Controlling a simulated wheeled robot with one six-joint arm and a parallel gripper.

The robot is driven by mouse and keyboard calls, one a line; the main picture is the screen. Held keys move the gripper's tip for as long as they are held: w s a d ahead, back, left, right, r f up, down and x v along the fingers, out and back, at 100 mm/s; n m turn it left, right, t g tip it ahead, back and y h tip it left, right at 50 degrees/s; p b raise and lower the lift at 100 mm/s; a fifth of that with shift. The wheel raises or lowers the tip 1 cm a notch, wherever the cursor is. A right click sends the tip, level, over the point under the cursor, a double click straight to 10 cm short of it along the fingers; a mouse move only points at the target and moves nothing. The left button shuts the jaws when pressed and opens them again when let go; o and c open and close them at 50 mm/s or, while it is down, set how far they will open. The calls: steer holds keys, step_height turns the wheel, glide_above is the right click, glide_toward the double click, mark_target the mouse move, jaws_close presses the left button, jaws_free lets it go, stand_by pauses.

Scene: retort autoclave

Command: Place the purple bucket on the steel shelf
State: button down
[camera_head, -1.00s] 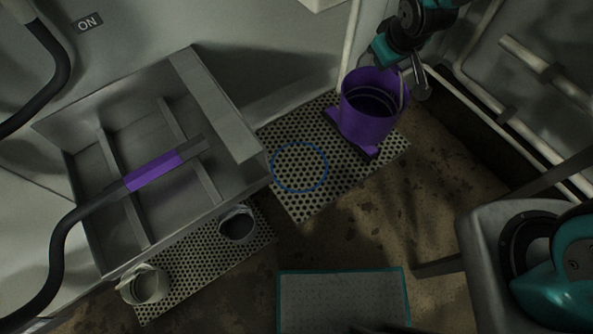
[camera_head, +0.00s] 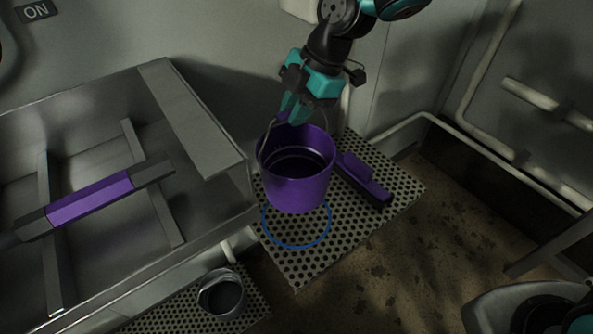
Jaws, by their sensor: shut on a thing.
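The purple bucket (camera_head: 297,178) is upright over the perforated steel shelf (camera_head: 345,232). It covers the far part of a blue ring (camera_head: 297,246) marked on the shelf. I cannot tell whether its base touches the shelf or hangs just above it. My gripper (camera_head: 290,108) reaches down from above and is shut on the bucket at its far rim or handle. The exact grip point is partly hidden. A purple brush-like thing (camera_head: 364,180) lies on the shelf just right of the bucket.
A large steel basin with a purple-gripped bar (camera_head: 92,198) stands left of the shelf, its edge close to the bucket. A grey cup (camera_head: 221,294) sits on a lower perforated plate (camera_head: 190,321). White pipes (camera_head: 440,122) run along the wall at right.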

step_height(320, 180, down, 13)
steer(key=shift+r, duration=0.1)
stand_by(0.3)
steer(key=shift+b, duration=0.3)
steer(key=c, duration=1.1)
jaws_free()
steer(key=v, duration=1.2)
steer(key=s+d+r+m, duration=0.3)
steer(key=s+m, duration=0.3)
steer(key=s, duration=0.1)
steer(key=s+d+r+m, duration=0.2)
steer(key=s+r+m, duration=0.2)
steer(key=s+m, duration=0.2)
steer(key=s+d+r+m, duration=0.3)
steer(key=s+m, duration=0.3)
steer(key=s, duration=0.3)
steer(key=shift+s+d+r+t+h, duration=0.3)
steer(key=shift+s+r+t+h, duration=0.1)
steer(key=shift+r, duration=0.1)
